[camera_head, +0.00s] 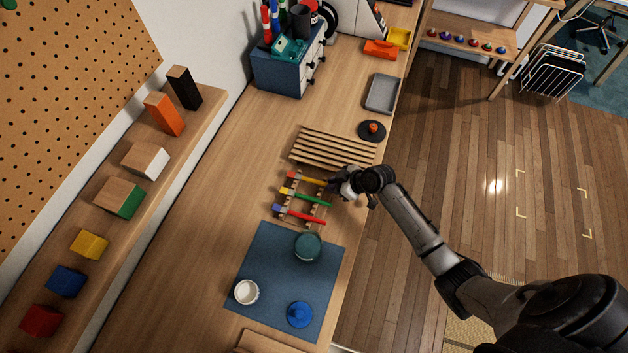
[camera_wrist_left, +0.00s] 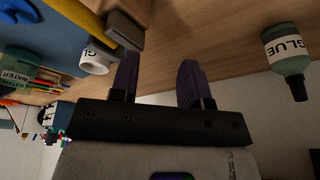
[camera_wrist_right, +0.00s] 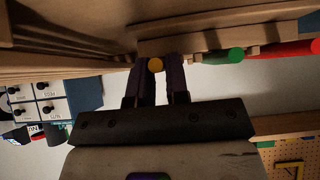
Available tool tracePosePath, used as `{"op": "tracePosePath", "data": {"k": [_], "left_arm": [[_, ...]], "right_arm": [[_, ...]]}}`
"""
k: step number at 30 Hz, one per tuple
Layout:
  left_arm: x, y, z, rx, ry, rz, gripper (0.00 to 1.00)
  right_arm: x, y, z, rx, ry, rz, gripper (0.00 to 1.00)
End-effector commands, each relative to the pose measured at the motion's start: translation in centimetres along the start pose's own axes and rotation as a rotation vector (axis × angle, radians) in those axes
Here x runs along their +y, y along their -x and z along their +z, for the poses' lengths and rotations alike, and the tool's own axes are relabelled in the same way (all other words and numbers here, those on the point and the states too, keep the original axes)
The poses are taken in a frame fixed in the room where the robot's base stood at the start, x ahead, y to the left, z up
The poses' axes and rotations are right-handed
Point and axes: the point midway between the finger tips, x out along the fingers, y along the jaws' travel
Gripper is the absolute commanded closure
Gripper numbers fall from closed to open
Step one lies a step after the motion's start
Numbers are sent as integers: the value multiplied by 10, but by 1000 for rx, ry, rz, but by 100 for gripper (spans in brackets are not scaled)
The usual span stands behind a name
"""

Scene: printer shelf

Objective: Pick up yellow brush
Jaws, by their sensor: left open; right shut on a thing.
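The yellow brush (camera_head: 312,180) lies across the wooden brush rack (camera_head: 294,198), as the topmost of the brushes there, with a red part at its left end. My right gripper (camera_head: 336,184) is at its right end. In the right wrist view the brush's round yellow end (camera_wrist_right: 155,65) sits between the fingers of the right gripper (camera_wrist_right: 160,74), which are shut on it. The brush appears still at the rack; any lift cannot be told. My left gripper (camera_wrist_left: 157,68) is open and empty in the left wrist view, and outside the head view.
A green brush (camera_head: 314,198) and a red brush (camera_head: 310,217) lie below the yellow one. A slatted wooden rack (camera_head: 325,148) stands just above. A blue mat (camera_head: 262,268) holds cups. A glue bottle (camera_wrist_left: 287,56) and a yellow-handled tool (camera_wrist_left: 85,18) are near my left gripper.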

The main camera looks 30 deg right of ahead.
Motion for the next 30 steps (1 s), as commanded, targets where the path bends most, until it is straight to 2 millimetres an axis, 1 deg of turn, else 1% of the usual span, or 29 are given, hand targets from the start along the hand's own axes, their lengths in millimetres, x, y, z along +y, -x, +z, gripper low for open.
{"op": "tracePosePath", "data": {"k": [10,13,16,19,21,30], "left_arm": [[3,0,-1,2,9,7,57],[4,1,-1,2,13,10,57],[4,2,-1,2,13,11,57],[4,3,-2,2,13,10,57],[4,3,-1,1,13,11,57],[2,4,-1,1,5,4,57]], "right_arm": [[0,3,-3,0,2,0,100],[0,8,-8,0,2,0,100],[0,17,-17,0,4,1,100],[0,29,-29,1,6,1,100],[-2,42,-24,-4,3,1,100],[-12,100,-10,-3,4,1,100]]}}
